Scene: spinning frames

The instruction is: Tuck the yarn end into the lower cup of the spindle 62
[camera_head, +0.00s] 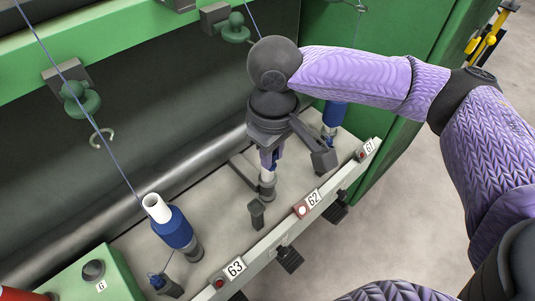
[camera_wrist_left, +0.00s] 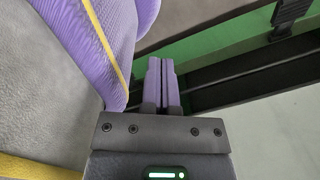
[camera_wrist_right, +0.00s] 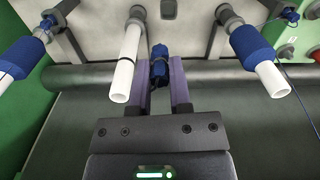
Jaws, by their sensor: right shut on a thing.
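My right gripper (camera_head: 268,158) is at spindle 62 in the head view, pointing down. In the right wrist view its fingers (camera_wrist_right: 161,80) are shut on a small blue yarn end (camera_wrist_right: 158,62). The bare white tube of spindle 62 (camera_wrist_right: 125,62) stands just left of the fingers there; only its lower part (camera_head: 267,178) shows in the head view. A small dark cup (camera_head: 257,212) sits in front of its base, apart from the gripper; it also shows in the right wrist view (camera_wrist_right: 168,9). My left gripper (camera_wrist_left: 160,80) is shut and empty, away from the spindles.
Spindle 63 carries a blue bobbin (camera_head: 172,228) with yarn running up to a guide; its small front cup (camera_head: 164,285) has blue yarn. Spindle 61's blue bobbin (camera_head: 334,113) is partly behind my arm. A numbered rail (camera_head: 270,238) runs along the front. A dark roller (camera_wrist_right: 70,80) lies behind.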

